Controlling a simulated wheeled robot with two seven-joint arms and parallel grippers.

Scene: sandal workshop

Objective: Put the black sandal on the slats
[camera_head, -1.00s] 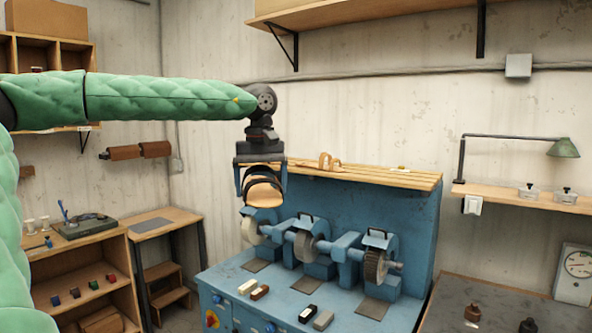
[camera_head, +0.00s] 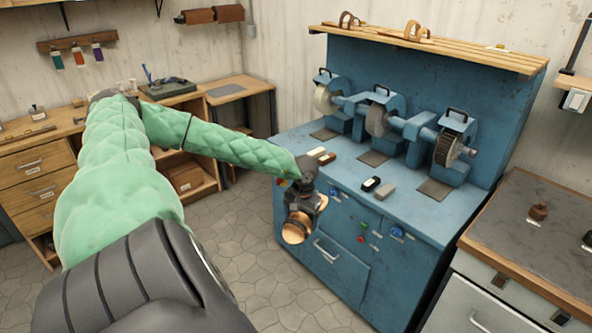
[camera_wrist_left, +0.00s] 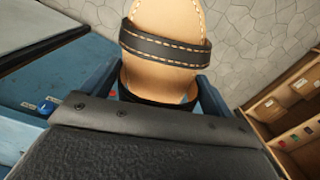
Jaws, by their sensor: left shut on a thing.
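The black sandal, with a tan sole and a black strap with pale stitching, is between the blue fingers of my left gripper in the left wrist view (camera_wrist_left: 165,48). In the head view, my left gripper (camera_head: 304,208) is shut on the sandal (camera_head: 296,232), low in front of the blue grinding bench, well below the slats. The fingers are partly hidden there. The wooden slats (camera_head: 470,52) form a rack along the top of the bench's back panel. My right gripper is not in view.
Two brown-strapped sandals stand on the slats, one at the left (camera_head: 348,20) and one near the middle (camera_head: 412,32); the right stretch is mostly clear. Grinding wheels (camera_head: 378,118) and small blocks (camera_head: 386,192) occupy the blue bench (camera_head: 335,175). A dark-topped cabinet (camera_head: 510,250) stands at right.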

